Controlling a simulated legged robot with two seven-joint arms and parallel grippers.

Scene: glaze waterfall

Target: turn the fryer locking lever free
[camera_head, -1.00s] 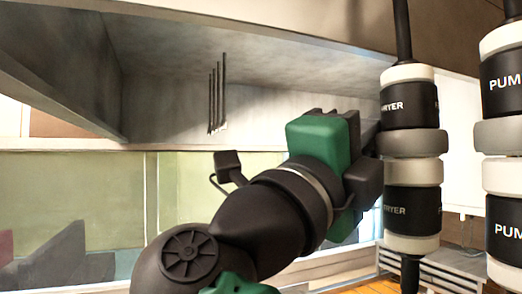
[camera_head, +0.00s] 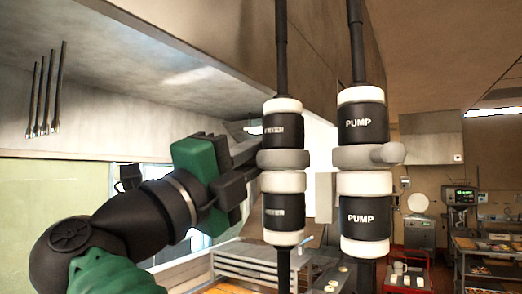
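The fryer coupling is a vertical pipe with white rings, black labelled sleeves (camera_head: 283,212) and a grey locking collar (camera_head: 284,159) in the middle. My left arm comes in from the lower left, and its green and black gripper (camera_head: 248,158) is at the left side of this collar. The dark fingers appear to reach or touch the collar. I see no lever sticking out of the fryer collar; it may be hidden behind or between the fingers. Whether the fingers are shut on it cannot be told. My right gripper is not in view.
A matching pump coupling (camera_head: 362,211) stands close on the right, its grey lever (camera_head: 389,153) pointing right. A metal hood (camera_head: 180,60) hangs at upper left. A rack (camera_head: 245,258) stands below; a red cart (camera_head: 405,277) and counters are farther back right.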

